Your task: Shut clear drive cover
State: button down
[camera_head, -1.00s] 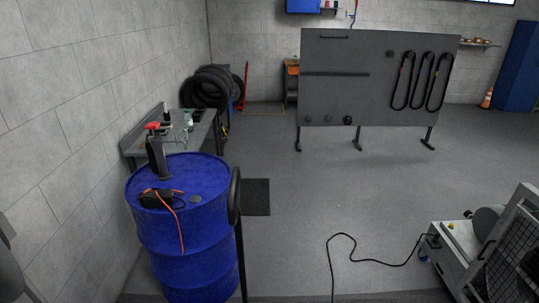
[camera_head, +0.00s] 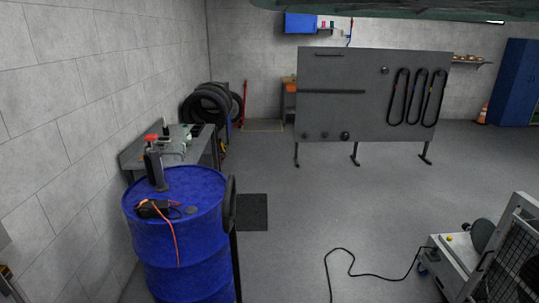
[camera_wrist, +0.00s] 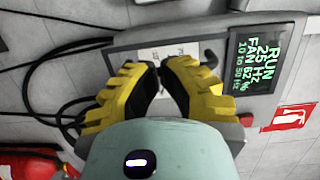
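In the wrist view my gripper (camera_wrist: 160,68) has yellow and black fingers that converge, with their tips almost together and nothing visible between them. Past the fingers is a grey housing (camera_wrist: 125,58) with a dark display (camera_wrist: 268,68) reading RUN, 25 Hz, FAN 62%. A pale label sits on the housing behind the fingertips. I cannot make out a clear drive cover in either view; the fingers and wrist hide part of the housing. My gripper cannot be made out in the head view.
In the wrist view, black cables (camera_wrist: 62,65) loop at left, and a red object (camera_wrist: 35,163) is at lower left. In the head view a blue drum (camera_head: 185,240) stands left, a grey board (camera_head: 370,110) behind, and a caged machine (camera_head: 500,255) with a floor cable at right.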

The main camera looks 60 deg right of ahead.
jog(key=shift+w+a, duration=0.25)
jog(key=shift+a, duration=0.4)
jog(key=shift+a, duration=0.1)
dwell(0.4)
